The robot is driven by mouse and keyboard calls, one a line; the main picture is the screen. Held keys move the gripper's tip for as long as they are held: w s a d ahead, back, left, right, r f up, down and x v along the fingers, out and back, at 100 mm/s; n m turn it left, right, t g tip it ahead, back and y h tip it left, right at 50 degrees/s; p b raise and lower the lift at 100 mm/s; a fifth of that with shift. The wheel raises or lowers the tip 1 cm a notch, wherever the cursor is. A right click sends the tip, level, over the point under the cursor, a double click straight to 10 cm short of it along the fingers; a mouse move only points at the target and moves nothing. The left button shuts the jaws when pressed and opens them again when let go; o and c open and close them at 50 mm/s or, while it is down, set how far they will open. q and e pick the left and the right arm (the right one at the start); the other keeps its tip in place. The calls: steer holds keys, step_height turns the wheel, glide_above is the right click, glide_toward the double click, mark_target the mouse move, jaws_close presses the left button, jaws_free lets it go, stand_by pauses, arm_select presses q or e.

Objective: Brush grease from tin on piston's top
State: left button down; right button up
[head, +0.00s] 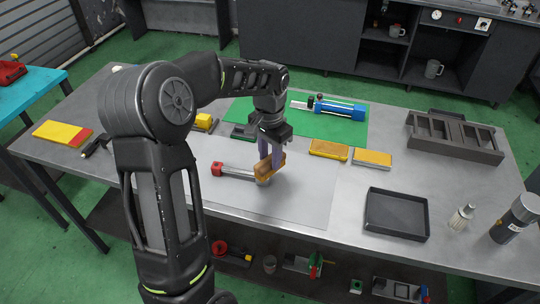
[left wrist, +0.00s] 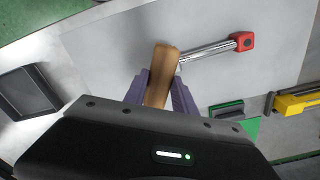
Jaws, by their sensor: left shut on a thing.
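My left gripper (head: 268,162) is shut on a brown wooden piece, which looks like the brush (head: 274,163), above the pale mat. The brush also shows between the purple fingers in the left wrist view (left wrist: 161,76); its bristles cannot be made out. The piston (head: 240,173) lies on the mat, a chrome rod with a red end at the left. Its other end is beneath or beside the brush and partly hidden; I cannot tell whether they touch. The rod also shows in the left wrist view (left wrist: 208,50). I cannot identify the grease tin for sure. My right gripper is not in view.
A green mat (head: 350,128) with a blue cylinder (head: 340,108) lies behind. Two yellow-topped blocks (head: 328,150), (head: 372,157) lie to the right. A black tray (head: 396,214), a grey slotted holder (head: 453,137) and a dark canister (head: 515,218) stand further right. The front-middle bench is clear.

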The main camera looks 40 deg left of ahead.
arm_select(q)
steer(key=shift+f+b, duration=0.7)
steer(key=shift+f, duration=0.35)
stand_by(0.5)
steer(key=shift+a, duration=0.15)
steer(key=shift+s+a+r, duration=0.1)
steer(key=shift+s+a, duration=0.2)
steer(key=shift+a, duration=0.4)
steer(key=shift+s+a+r, duration=0.1)
steer(key=shift+s+a, duration=0.2)
steer(key=shift+a, duration=0.35)
steer(key=shift+s+a, duration=0.15)
steer(key=shift+a, duration=0.25)
steer(key=shift+f, duration=0.15)
steer(key=shift+d, duration=0.15)
steer(key=shift+w+d+f, duration=0.1)
steer(key=shift+w+d, duration=0.15)
steer(key=shift+d, duration=0.35)
steer(key=shift+w+d, duration=0.2)
steer(key=shift+d, duration=0.4)
steer(key=shift+w+d+f, duration=0.1)
steer(key=shift+w+d, duration=0.15)
steer(key=shift+d, duration=0.35)
